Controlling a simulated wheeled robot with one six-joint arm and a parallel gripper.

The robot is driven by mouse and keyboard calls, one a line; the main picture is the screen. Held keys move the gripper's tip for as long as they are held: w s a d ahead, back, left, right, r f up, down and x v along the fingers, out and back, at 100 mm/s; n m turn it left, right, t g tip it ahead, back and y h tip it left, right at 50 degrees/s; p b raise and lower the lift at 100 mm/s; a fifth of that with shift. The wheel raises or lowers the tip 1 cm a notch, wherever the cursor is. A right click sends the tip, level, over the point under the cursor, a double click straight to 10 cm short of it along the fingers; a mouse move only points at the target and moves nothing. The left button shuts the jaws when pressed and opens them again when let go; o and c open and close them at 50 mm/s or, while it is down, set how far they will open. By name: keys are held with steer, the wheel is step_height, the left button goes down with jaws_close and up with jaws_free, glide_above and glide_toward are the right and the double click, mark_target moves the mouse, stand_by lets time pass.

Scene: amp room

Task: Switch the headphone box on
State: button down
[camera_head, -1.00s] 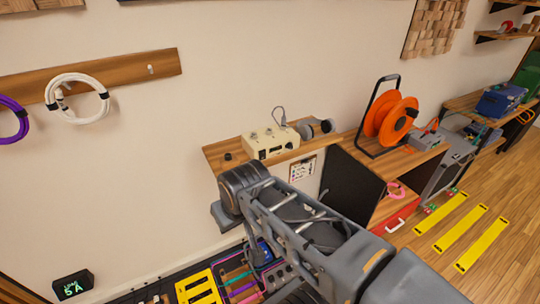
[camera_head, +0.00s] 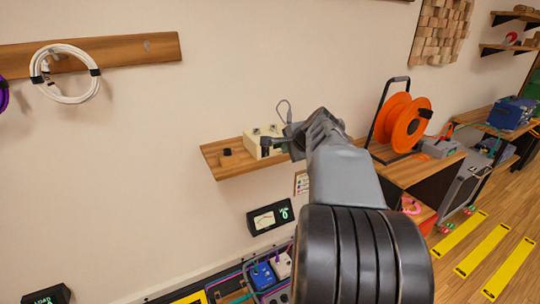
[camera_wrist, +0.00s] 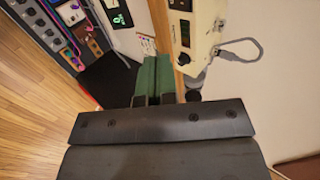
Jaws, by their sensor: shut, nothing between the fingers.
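The headphone box is a cream box (camera_head: 252,143) on a small wooden wall shelf (camera_head: 228,170). My arm covers its right part in the head view. In the wrist view the box (camera_wrist: 207,32) shows at the top, with a dark display, black sockets or knobs and a grey cable. The state of its switch is too small to tell. My gripper (camera_head: 270,146) is at the front of the box in the head view; I cannot tell whether it touches. In the wrist view my gripper (camera_wrist: 154,82) is shut and empty, left of the box.
An orange cable reel (camera_head: 405,122) stands on a bench to the right. A black meter (camera_head: 270,217) is below the shelf.

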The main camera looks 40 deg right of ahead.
steer(key=shift+w, duration=0.1)
glide_toward(266, 152)
step_height(266, 152, down, 4)
steer(key=w, duration=0.3)
steer(key=shift+w+d+p, duration=0.45)
steer(key=shift+w+p, duration=0.2)
steer(key=shift+w, duration=0.2)
